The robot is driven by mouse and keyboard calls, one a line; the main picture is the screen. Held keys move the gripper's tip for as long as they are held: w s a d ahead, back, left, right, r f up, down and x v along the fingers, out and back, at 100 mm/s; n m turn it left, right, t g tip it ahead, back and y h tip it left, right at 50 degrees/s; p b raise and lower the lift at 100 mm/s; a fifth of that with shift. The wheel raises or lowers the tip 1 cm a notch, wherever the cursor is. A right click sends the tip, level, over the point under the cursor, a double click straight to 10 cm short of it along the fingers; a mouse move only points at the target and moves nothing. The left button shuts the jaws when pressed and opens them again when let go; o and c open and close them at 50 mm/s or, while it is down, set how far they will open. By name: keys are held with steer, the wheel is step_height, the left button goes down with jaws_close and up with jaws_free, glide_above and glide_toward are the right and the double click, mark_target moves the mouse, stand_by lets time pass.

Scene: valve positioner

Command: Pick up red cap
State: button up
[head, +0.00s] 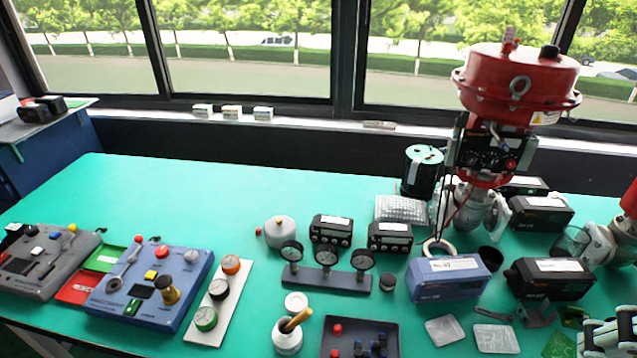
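Several small red pieces could be the red cap, and I cannot tell which one it is. One red piece (337,329) lies in the dark tray (385,325) at the front middle, with several dark pieces to its right. Another small red piece (258,232) is at the left side of a grey round vessel (281,232). A red knob (162,251) sits on the blue panel (185,285) at the left. My gripper (608,336) shows only partly at the bottom right corner, well to the right of all these. Its fingertips are not clear.
A large red-topped valve (515,85) stands at the back right, with dark boxes (540,212) around it. A gauge stand (326,279) and a white pot with a brush (287,337) stand behind and beside the tray. The green table (150,195) is clear at the back left.

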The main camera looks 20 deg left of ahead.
steer(key=c, duration=0.5)
